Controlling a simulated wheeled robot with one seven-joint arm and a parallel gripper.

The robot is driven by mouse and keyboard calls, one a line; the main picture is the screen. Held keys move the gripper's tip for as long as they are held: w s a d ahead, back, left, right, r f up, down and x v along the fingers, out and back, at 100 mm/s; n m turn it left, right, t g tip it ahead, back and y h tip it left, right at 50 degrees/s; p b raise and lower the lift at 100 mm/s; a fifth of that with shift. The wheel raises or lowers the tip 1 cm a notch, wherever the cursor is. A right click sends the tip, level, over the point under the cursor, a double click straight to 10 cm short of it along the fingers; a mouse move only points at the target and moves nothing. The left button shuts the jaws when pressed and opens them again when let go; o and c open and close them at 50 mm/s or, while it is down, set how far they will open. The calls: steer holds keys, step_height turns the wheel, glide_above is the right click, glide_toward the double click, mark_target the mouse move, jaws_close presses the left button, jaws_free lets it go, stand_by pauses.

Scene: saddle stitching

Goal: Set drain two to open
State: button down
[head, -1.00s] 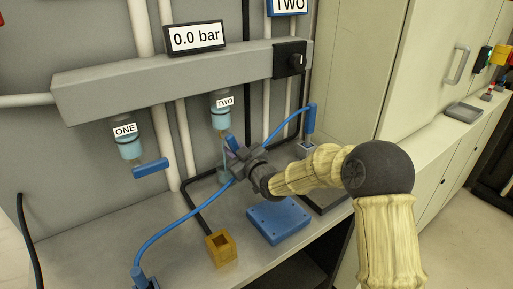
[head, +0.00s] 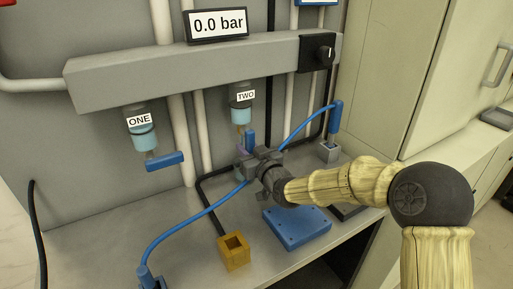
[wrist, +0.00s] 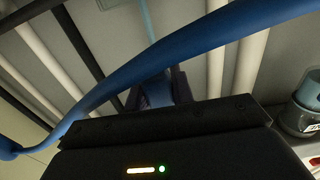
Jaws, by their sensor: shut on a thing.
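Drain two's bowl (head: 243,98), labelled TWO, hangs under the grey rail and holds pale blue liquid. Its blue drain lever (head: 250,138) points roughly straight up and down in the head view. My gripper (head: 251,153) is shut on this lever, just below the bowl. In the wrist view a blue piece (wrist: 157,92) shows between the fingers, partly hidden by the hose. Drain one's bowl (head: 142,135) hangs to the left, with its blue lever (head: 165,161) lying nearly level.
A blue hose (head: 190,220) arcs across my gripper, from the front of the bench to a blue connector (head: 336,118). A yellow-brown open box (head: 233,258) and a blue plate (head: 297,232) lie below on the bench. The gauge (head: 219,24) reads 0.0 bar.

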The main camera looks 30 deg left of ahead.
steer(key=shift+w, duration=0.1)
steer(key=c, duration=1.2)
jaws_free()
steer(key=shift+s+d, duration=0.25)
steer(key=shift+d, duration=0.2)
steer(key=b+v, duration=0.1)
steer(key=v, duration=1.5)
steer(key=shift+s+d, duration=0.1)
steer(key=shift+d, duration=0.05)
steer(key=shift+s, duration=0.1)
